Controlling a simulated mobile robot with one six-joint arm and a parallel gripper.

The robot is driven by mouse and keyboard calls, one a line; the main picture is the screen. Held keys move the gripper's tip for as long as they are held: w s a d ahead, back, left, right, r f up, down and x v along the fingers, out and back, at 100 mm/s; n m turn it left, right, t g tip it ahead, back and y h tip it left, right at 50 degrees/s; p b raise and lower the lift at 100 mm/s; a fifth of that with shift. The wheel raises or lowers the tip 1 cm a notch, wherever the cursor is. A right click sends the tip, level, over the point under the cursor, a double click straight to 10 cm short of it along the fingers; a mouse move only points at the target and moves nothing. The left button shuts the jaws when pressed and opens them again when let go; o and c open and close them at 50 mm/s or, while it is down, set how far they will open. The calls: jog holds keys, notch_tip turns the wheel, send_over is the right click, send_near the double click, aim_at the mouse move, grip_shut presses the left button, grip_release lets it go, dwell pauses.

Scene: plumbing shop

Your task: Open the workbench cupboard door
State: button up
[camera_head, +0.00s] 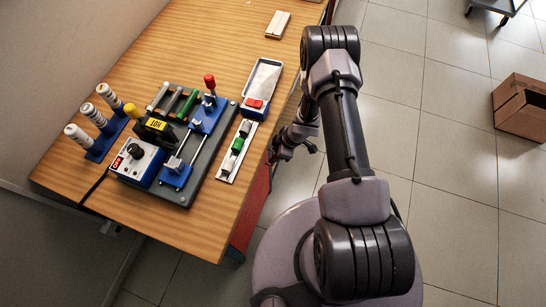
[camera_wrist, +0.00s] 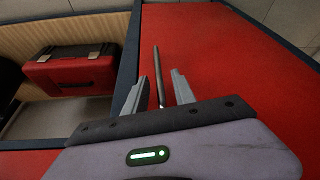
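The red cupboard door (camera_wrist: 225,60) fills the middle and right of the wrist view, bordered by dark blue edges. No gap shows along the visible edges. A thin metal bar handle (camera_wrist: 157,75) stands out on it. My gripper (camera_wrist: 160,76) is open, with one finger on each side of the handle. I cannot tell whether either finger touches it. A red panel (camera_head: 253,205) shows below the bench top.
An open compartment left of the door holds a red toolbox (camera_wrist: 72,68). The bench top carries a grey board (camera_head: 205,165) with tools and a white tray (camera_head: 265,75). A cardboard box (camera_head: 522,108) sits on the tiled floor at right; the floor between is clear.

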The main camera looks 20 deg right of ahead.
jog(key=shift+x, duration=0.8)
grip_shut()
dwell(0.9)
